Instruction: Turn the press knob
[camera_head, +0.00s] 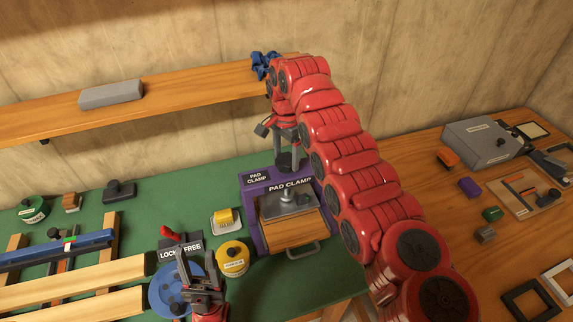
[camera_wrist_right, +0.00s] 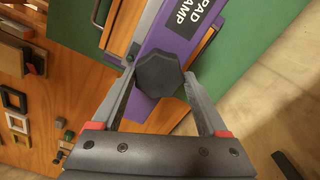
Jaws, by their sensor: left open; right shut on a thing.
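The purple pad clamp (camera_head: 249,205) stands on the green mat, with a brown wooden pad (camera_head: 290,231) under its metal plate. Its dark faceted press knob (camera_head: 291,163) is at the top of the press. In the right wrist view the knob (camera_wrist_right: 158,74) sits between the two fingers of my right gripper (camera_wrist_right: 160,84), which is shut on it. In the head view my right gripper (camera_head: 289,147) comes down onto the knob from above; the arm hides part of the clamp's right side. My left gripper (camera_head: 203,279) is open, over a blue disc (camera_head: 163,297).
A yellow-topped round tin (camera_head: 233,258), a yellow block in a tray (camera_head: 226,220) and a lock/free plate with a red lever (camera_head: 168,233) stand left of the clamp. A wooden shelf (camera_head: 190,92) runs behind. Wooden rails lie at left.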

